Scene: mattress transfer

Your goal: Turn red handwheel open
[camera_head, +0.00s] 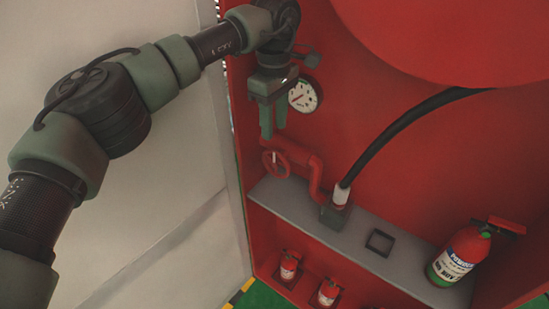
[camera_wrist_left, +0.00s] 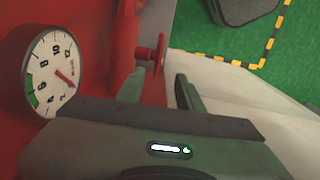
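The red handwheel (camera_head: 275,164) is on red piping at the left side of the red cabinet, above the grey shelf. In the left wrist view the handwheel (camera_wrist_left: 160,55) shows nearly edge-on, just beyond the fingertips. My left gripper (camera_head: 273,133) points down above the handwheel, with its two green fingers apart and nothing between them. In the left wrist view the gripper (camera_wrist_left: 159,78) is also open, and its fingertips look short of the wheel. I cannot tell the exact gap. My right gripper is not in view.
A pressure gauge (camera_head: 304,95) sits right beside my left gripper. A black hose (camera_head: 400,125) rises from the piping. A large fire extinguisher (camera_head: 459,256) stands on the grey shelf (camera_head: 345,242), with small extinguishers (camera_head: 289,266) below. A pale panel (camera_head: 170,190) is on the left.

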